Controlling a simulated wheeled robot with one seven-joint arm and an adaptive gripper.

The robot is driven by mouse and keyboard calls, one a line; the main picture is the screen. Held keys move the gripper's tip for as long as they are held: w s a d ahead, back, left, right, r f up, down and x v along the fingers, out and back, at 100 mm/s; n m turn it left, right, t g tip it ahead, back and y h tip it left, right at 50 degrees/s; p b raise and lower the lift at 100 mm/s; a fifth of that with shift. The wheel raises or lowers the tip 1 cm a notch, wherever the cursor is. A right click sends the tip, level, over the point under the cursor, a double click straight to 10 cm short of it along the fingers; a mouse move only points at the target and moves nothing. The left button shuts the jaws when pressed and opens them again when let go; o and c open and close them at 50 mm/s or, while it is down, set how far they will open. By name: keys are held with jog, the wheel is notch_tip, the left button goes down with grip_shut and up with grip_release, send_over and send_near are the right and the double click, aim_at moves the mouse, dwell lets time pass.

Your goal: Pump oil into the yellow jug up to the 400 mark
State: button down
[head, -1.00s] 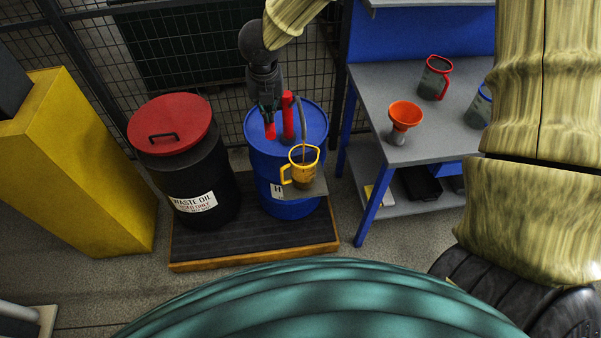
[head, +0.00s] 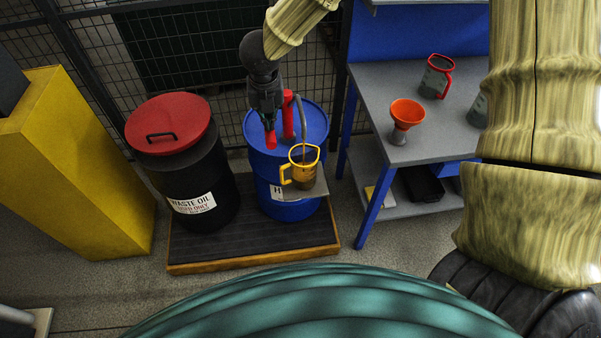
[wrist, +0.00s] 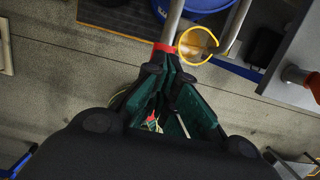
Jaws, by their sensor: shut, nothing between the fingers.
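The yellow jug (head: 286,181) stands upright on a small grey shelf at the front of the blue oil drum (head: 262,190). Its inside looks brown, but the level and marks are too small to read. The jug's yellow rim (wrist: 182,46) also shows in the wrist view, with amber inside. A red pump (head: 288,115) rises from the drum top, and its grey spout (head: 301,120) curves down over the jug. My gripper (head: 268,125) points down at the pump's red handle end (head: 271,141). The fingers are shut with nothing between them; their tips seem to touch the handle end.
A black waste oil drum (head: 205,165) with a red lid stands left, on the same platform (head: 205,245). A grey bench (head: 375,85) to the right holds an orange funnel (head: 407,112), a red-rimmed jug (head: 437,78) and another jug. A yellow cabinet (head: 85,170) is far left.

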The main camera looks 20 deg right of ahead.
jog(key=shift+f+b, duration=1.4)
jog(key=shift+f, duration=0.8)
notch_tip(320, 180, up, 11)
jog(key=p, duration=0.8)
jog(key=shift+r, duration=0.4)
jog(key=shift+w, duration=0.1)
